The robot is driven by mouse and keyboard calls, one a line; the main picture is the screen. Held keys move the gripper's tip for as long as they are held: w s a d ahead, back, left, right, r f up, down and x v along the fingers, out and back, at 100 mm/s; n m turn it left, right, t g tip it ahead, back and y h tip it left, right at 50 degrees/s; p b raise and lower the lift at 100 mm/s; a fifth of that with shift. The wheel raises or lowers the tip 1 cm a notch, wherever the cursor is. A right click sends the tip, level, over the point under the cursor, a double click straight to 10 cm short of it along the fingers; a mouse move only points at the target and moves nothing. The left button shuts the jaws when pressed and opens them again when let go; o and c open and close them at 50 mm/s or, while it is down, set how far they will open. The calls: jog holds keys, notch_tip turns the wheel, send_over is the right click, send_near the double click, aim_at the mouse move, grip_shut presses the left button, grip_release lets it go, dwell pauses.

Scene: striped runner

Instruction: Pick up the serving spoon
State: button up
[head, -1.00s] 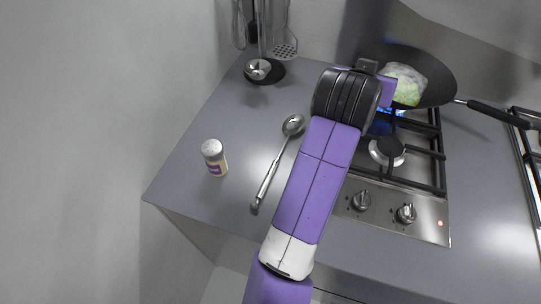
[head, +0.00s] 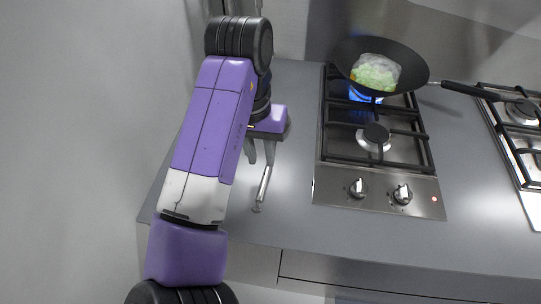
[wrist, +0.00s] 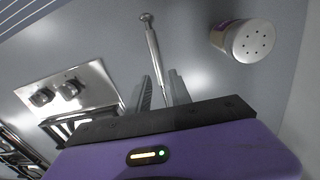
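The serving spoon (head: 263,187) lies on the grey counter left of the hob; in the head view only its handle shows, the rest being behind my arm and gripper. In the wrist view its silver handle (wrist: 153,50) runs from the top down toward the space between my fingers. My gripper (head: 261,160) is low over the spoon, and its two fingers also show in the wrist view (wrist: 159,84). The fingers are apart, with the handle lined up between them. I cannot tell whether they touch it.
A shaker with a holed white lid (wrist: 248,40) stands close to the right of my gripper in the wrist view. The gas hob (head: 376,150) is to the right, with a black wok (head: 345,52) of green food over a lit burner. The counter front (head: 300,225) is clear.

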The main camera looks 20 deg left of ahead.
aim_at(266, 173)
jog(key=shift+w+d+f+p, duration=0.1)
jog(key=shift+d+f+p, duration=0.1)
jog(key=shift+f, duration=1.2)
jog(key=shift+w+d+f+p, duration=0.1)
jog(key=shift+d+f+p, duration=0.1)
jog(key=shift+f, duration=1.15)
grip_shut()
